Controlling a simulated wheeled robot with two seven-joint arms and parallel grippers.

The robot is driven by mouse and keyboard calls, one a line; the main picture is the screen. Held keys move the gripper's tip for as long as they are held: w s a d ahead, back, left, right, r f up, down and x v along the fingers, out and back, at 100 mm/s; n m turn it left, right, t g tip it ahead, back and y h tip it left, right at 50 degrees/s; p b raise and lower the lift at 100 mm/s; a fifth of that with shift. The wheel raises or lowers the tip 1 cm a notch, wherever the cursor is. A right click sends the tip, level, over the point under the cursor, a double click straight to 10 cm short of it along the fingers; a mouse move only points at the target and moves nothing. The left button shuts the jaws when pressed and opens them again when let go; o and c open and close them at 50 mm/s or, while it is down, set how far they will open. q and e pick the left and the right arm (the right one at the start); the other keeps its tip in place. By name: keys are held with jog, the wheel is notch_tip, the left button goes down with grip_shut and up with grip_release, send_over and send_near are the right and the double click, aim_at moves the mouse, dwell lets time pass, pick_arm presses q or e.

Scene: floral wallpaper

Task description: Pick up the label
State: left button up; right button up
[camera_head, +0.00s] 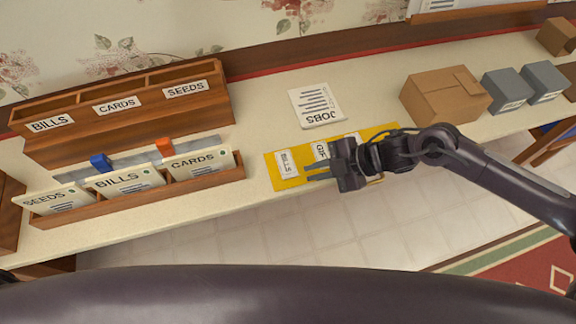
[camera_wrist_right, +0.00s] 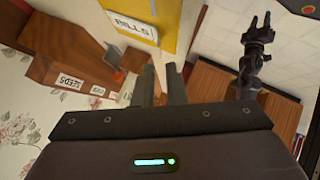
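A yellow mat (camera_head: 276,178) lies at the table's front edge and bears white labels. The BILLS label (camera_head: 287,163) is at its left end. A label reading "GIF" (camera_head: 320,150) is partly hidden by my right gripper (camera_head: 317,172). That gripper is open and empty, fingers pointing left, over the mat's front part. In the right wrist view the BILLS label (camera_wrist_right: 130,25) on the yellow mat (camera_wrist_right: 176,25) is beyond the fingertips (camera_wrist_right: 160,68), apart from them. My left gripper (camera_wrist_right: 260,20) shows only in this view, empty, with its fingers apart.
A wooden organiser (camera_head: 125,130) at left has slots marked BILLS, CARDS and SEEDS, with a front tray (camera_head: 140,203) of cards. A JOBS sheet (camera_head: 317,106) lies behind the mat. A cardboard box (camera_head: 440,98) and grey boxes (camera_head: 507,90) stand at right. Bare tabletop separates organiser and mat.

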aim_at(290, 177)
jog(key=p+x, duration=0.1)
jog(key=x, duration=0.4)
jog(key=shift+a+f+p, duration=0.1)
jog(key=shift+a+p, duration=0.3)
jog(key=shift+a+f, duration=0.25)
jog(key=shift+a, duration=0.05)
jog(key=shift+c, duration=0.4)
jog(key=shift+d, duration=0.1)
grip_shut()
